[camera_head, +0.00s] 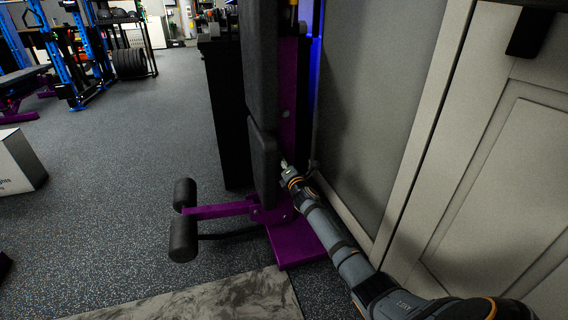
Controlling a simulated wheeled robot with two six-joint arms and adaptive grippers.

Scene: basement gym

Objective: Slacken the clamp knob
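My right arm comes in from the lower right. My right gripper (284,164) is at the right edge of the black pad of a purple-framed gym bench (262,150), close to the purple upright (289,110). Its fingertips are small and partly behind the pad, so I cannot tell whether they are open or shut, or touching anything. I cannot make out the clamp knob; the pad and gripper cover that spot. My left gripper is not in view.
Black foam rollers (184,220) stick out left on a purple arm. A white panelled door (500,190) and grey wall (370,110) stand close on the right. A white box (18,162) is at far left. The speckled floor (120,130) between is open.

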